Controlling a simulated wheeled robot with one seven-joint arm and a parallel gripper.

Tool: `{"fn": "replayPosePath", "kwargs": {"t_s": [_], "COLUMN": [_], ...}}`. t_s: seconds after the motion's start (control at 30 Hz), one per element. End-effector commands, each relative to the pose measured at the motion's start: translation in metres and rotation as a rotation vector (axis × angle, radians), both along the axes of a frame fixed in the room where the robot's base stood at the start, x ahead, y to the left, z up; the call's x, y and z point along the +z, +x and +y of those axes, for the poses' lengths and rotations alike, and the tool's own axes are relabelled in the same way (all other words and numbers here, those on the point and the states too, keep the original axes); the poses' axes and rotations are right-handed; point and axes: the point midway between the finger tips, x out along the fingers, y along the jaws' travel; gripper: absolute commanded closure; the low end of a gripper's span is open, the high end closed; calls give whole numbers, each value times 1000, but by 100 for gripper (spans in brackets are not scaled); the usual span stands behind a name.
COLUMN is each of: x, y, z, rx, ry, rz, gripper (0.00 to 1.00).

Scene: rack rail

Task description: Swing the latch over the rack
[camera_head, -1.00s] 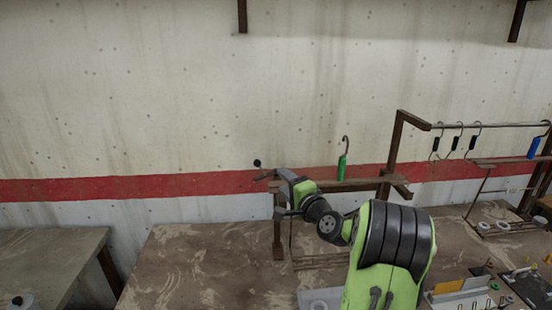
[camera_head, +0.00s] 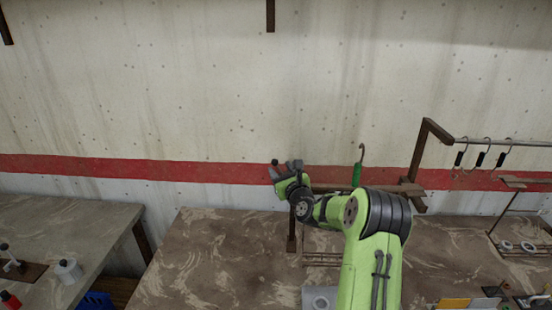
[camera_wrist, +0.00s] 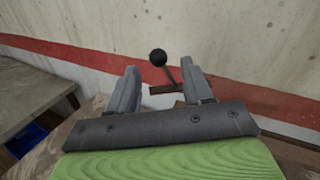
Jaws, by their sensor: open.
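The latch is a short lever with a dark ball knob (camera_wrist: 158,57), which stands up from a brown bar in the wrist view. The knob also shows in the head view (camera_head: 275,162), close to my gripper. My gripper (camera_wrist: 165,80) is open, with one finger on each side of the latch in the picture. I cannot tell whether a finger touches it. The brown wooden rack (camera_head: 412,190) stands on the table behind my arm. A green-handled hook (camera_head: 357,174) stands upright at the rack's bar. My arm hides part of the rack.
A metal rail (camera_head: 510,142) with several black-handled hooks (camera_head: 482,158) is at the right. The brown table (camera_head: 215,255) is clear left of my arm. A second table (camera_head: 70,225) stands at the left with small items. The wall is close behind.

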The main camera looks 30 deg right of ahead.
Motion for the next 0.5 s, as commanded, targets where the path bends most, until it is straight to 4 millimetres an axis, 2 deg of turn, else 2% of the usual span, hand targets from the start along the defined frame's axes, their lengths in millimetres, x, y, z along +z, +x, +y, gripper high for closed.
{"fn": "replayPosePath", "kwargs": {"t_s": [0.1, 0.2, 0.33, 0.5], "x": [3, 2, 1, 0], "y": [27, 42, 52, 55], "z": [-5, -9, -12, -13], "rx": [3, 2, 1, 1], "ry": [0, 0, 0, -1], "rz": [0, -1, 1, 1], "gripper": [50, 50, 50, 50]}}
